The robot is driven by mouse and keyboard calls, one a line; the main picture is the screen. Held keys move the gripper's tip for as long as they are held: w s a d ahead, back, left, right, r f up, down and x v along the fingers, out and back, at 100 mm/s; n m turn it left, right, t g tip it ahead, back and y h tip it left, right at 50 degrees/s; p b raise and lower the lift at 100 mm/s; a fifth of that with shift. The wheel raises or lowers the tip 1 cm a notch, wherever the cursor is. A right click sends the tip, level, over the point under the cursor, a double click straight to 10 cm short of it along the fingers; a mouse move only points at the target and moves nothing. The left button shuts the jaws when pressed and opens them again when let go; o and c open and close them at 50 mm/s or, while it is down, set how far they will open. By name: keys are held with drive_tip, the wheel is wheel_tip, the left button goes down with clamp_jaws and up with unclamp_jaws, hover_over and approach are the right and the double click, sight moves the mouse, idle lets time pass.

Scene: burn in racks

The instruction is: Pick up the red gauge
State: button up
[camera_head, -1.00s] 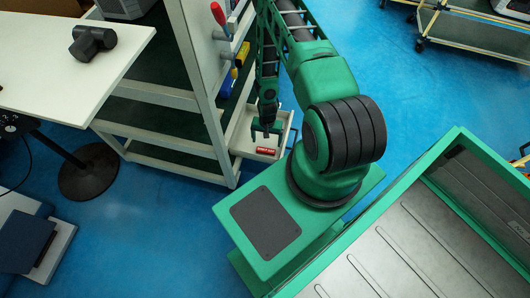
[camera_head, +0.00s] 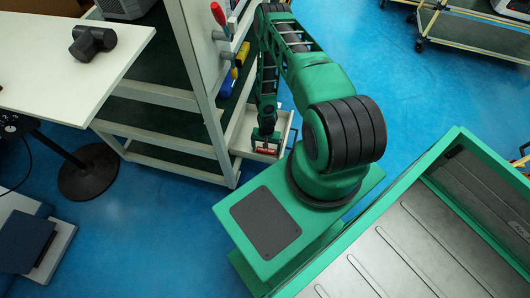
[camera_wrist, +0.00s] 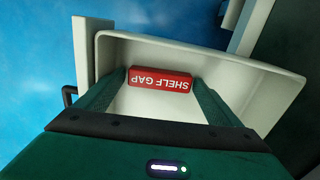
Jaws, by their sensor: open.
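The red gauge (camera_wrist: 160,79) is a small red block with white "SHELF GAP" lettering, upside down in the wrist view. It lies in a white tray (camera_wrist: 240,80). My gripper (camera_wrist: 158,95) is open, with one green finger at each end of the gauge, apart from it as far as I can tell. In the head view the gripper (camera_head: 265,145) is down in the tray (camera_head: 240,143), and the red gauge (camera_head: 266,152) shows just at its tips. I cannot tell the exact height of the fingers over the gauge.
A white shelf rack (camera_head: 205,85) stands directly left of the tray, with a red-handled tool (camera_head: 218,14) and blue and yellow items on its side. A white table (camera_head: 60,60) with a dark pipe-like part (camera_head: 92,42) is at the left. Blue floor is open behind my arm.

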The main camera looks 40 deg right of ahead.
drive_tip(key=c, duration=0.9)
drive_tip(key=shift+o, duration=0.2)
drive_tip(key=shift+r, duration=0.15)
